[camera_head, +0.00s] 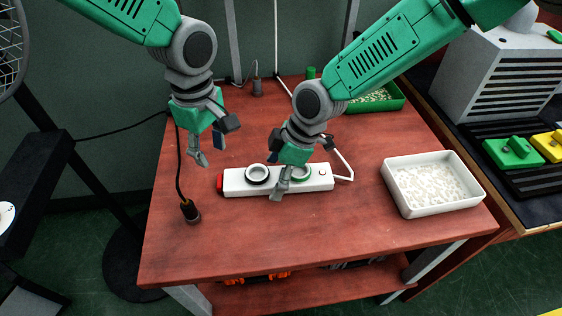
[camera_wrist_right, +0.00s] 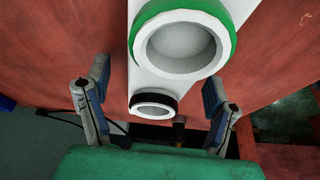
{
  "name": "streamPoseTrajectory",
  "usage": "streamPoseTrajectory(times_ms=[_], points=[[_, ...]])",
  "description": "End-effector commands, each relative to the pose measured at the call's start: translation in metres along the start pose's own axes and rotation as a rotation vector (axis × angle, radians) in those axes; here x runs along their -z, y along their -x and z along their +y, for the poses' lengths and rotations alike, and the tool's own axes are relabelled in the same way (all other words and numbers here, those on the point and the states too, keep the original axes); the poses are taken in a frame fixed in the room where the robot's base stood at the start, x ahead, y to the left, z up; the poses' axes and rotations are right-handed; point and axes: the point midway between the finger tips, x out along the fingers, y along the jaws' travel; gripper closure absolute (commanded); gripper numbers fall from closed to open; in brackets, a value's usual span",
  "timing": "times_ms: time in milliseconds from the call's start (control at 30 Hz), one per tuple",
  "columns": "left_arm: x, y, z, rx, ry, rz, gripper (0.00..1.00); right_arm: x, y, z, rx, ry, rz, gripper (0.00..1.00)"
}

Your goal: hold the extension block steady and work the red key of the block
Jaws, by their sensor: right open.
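The white extension block (camera_head: 236,181) lies on the table, with a red key (camera_head: 220,184) at its left end. It has a black-ringed socket (camera_head: 257,174) and a green-ringed socket (camera_head: 304,172). My right gripper (camera_head: 298,172) is over the block's right half, partly hiding the green ring. In the right wrist view its fingers (camera_wrist_right: 156,85) are open, one on each side of the block (camera_wrist_right: 140,85), apart from it; the red key cannot be made out there. My left gripper (camera_head: 208,148) hangs above the table, up and left of the block, fingers apart and empty.
A black plug (camera_head: 190,211) on a cord lies left of the block; another dark plug (camera_head: 257,87) stands at the back. A white tray of pale pieces (camera_head: 402,207) is at the right, a green tray (camera_head: 398,100) behind. The front of the table is clear.

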Motion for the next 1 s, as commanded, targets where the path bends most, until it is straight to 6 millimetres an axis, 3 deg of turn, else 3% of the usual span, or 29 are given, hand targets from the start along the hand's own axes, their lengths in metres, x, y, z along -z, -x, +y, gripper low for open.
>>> streamPoseTrajectory(times_ms=[333, 367, 500, 567, 600, 700, 733, 1000], points=[[-0.0001, 0.0001, 0.0, 0.0, 0.0, 0.0, 0.66, 0.0001, -0.005, 0.0002, -0.001, 0.0, 0.0, 0.22], [-0.0001, 0.0001, 0.0, 0.0, 0.0, 0.0, 0.66, 0.0001, -0.005, 0.0002, -0.001, 0.0, 0.0, 0.26], [0.0, 0.0, 0.0001, 0.0, 0.0, 0.0, 0.66, 0.0001, -0.0049, 0.0002, -0.001, 0.0, 0.0, 0.75], [0.0, 0.0, 0.0001, 0.0, 0.0, 0.0, 0.66, 0.0001, -0.0048, 0.0002, -0.001, 0.0, 0.0, 0.95], [0.0, 0.0, 0.0001, 0.0, 0.0, 0.0, 0.66, 0.0001, -0.0048, 0.0003, -0.001, 0.0, 0.0, 0.51], [0.0, 0.0, 0.0001, 0.0, 0.0, 0.0, 0.66, 0.0001, -0.0048, 0.0003, -0.001, 0.0, 0.0, 0.87], [0.0, 0.0, 0.0001, 0.0, 0.0, 0.0, 0.66, 0.0001, -0.0048, 0.0003, -0.001, 0.0, 0.0, 0.94], [0.0, -0.0001, 0.0001, 0.0, 0.0, 0.0, 0.66, 0.0003, -0.0046, 0.0004, -0.001, 0.0, 0.001, 0.94]])
